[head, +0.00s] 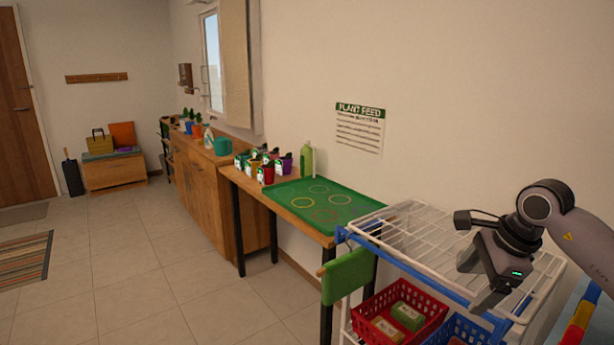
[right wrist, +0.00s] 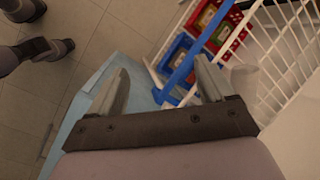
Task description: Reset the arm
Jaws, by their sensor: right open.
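My right gripper (head: 478,288) hangs over the white wire rack at the right of the head view. Its fingers are apart and nothing is between them. In the right wrist view my right gripper (right wrist: 160,75) shows both fingers spread, with the floor and a pale blue surface behind them. My left gripper is not in the head view; grey robot parts show at the upper left of the right wrist view.
A white wire rack (head: 420,232) with a blue frame is close below my gripper. A red basket (head: 437,303) with packets is beneath it. A green mat (head: 345,190) with colored rings lies on the wooden table, several pots at its far end. The tiled floor (head: 150,270) at left is clear.

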